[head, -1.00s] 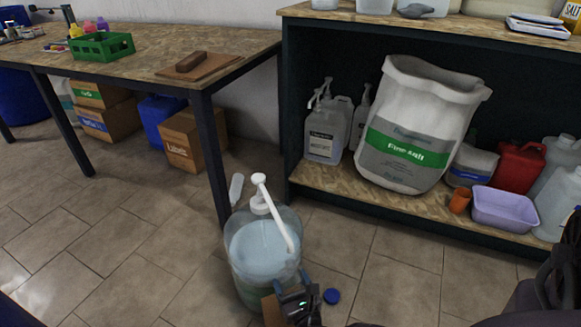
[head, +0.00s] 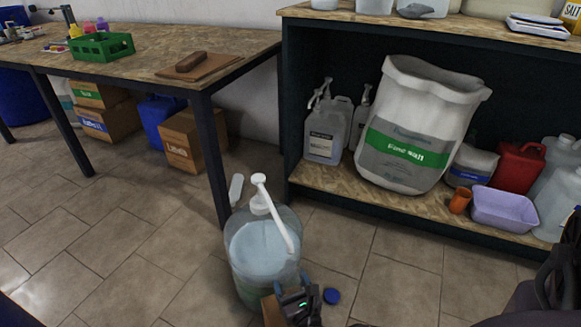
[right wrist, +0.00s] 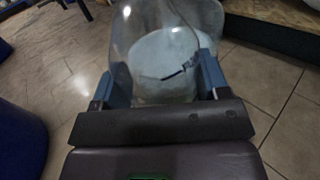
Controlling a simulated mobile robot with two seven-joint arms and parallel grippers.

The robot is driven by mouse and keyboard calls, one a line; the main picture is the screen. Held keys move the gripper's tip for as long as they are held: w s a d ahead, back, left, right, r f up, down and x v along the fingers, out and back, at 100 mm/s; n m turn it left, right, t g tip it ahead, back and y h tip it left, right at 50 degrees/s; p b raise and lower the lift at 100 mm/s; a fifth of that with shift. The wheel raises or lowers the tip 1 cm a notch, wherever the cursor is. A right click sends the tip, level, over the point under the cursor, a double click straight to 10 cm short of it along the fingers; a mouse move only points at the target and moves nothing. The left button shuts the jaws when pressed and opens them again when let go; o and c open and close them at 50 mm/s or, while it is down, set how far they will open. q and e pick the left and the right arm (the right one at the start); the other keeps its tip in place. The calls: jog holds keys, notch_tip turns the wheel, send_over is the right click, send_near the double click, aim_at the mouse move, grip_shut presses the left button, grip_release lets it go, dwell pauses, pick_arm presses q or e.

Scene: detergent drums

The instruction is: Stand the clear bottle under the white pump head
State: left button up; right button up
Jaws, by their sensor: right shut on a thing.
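A large clear drum (head: 244,268) of pale blue liquid stands on the floor. The white pump head (head: 258,179) is on top, with its long spout (head: 283,228) sloping down toward the front right. My right gripper (head: 297,292) is low at the drum's front right. In the right wrist view, its two fingers (right wrist: 158,88) stand apart on either side of see-through material, shut on the clear bottle. The bottle's outline blends with the drum behind, so I cannot tell its exact edges or how upright it is. My left gripper is out of view.
A table leg (head: 212,160) stands close behind the drum. A shelf (head: 345,187) with a big sack (head: 425,100) and jugs is at the back right. Floor to the left is clear.

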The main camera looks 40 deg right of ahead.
jog(key=shift+f, duration=0.35)
dwell(0.3)
jog(key=o, duration=0.7)
jog(key=shift+c, duration=0.2)
jog(key=o, duration=0.4)
jog(key=shift+c, duration=0.2)
